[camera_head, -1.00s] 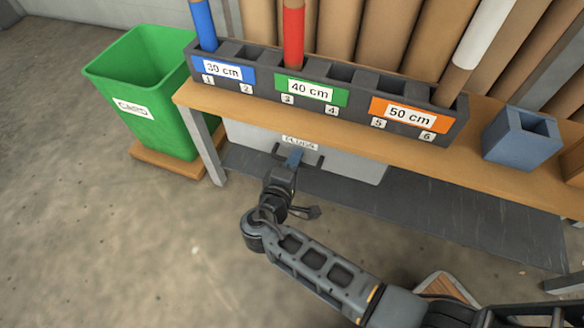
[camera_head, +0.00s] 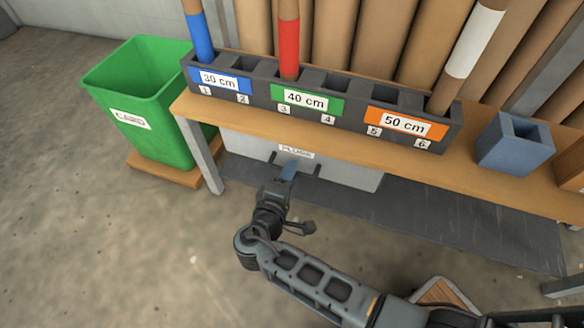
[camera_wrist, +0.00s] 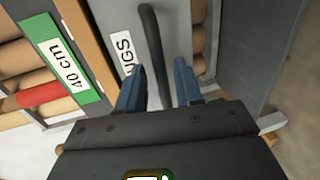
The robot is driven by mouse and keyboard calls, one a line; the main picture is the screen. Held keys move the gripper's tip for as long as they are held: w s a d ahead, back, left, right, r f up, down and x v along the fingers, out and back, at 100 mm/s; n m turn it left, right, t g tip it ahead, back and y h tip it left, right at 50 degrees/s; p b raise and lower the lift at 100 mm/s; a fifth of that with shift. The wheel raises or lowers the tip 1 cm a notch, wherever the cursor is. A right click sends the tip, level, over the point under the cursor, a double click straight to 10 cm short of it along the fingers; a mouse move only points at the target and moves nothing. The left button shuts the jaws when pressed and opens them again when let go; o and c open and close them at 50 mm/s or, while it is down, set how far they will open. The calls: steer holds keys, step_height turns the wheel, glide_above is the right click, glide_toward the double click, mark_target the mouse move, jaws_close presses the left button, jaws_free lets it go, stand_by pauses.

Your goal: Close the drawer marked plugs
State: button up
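The drawer marked plugs is a pale grey front (camera_head: 345,174) under the wooden bench, with a white PLUGS label (camera_head: 296,152) just below the bench edge and a dark bar handle. In the wrist view the handle (camera_wrist: 152,40) runs down between the two blue fingers of my gripper (camera_wrist: 159,82), with a visible gap on each side, so the gripper is open around it. In the head view my gripper (camera_head: 288,170) is at the handle from the front. How far the drawer stands out is hard to tell.
The bench (camera_head: 250,123) carries a dark slotted rack (camera_head: 345,105) with coloured tubes and a blue-grey box (camera_head: 513,143). A green bin (camera_head: 150,90) stands left of the bench leg (camera_head: 203,157). A dark mat (camera_head: 450,215) lies below. Floor is clear at front left.

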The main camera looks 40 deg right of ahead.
steer(key=p+v, duration=0.1)
steer(key=v, duration=0.4)
steer(key=shift+s+a, duration=0.15)
steer(key=shift+a, duration=0.1)
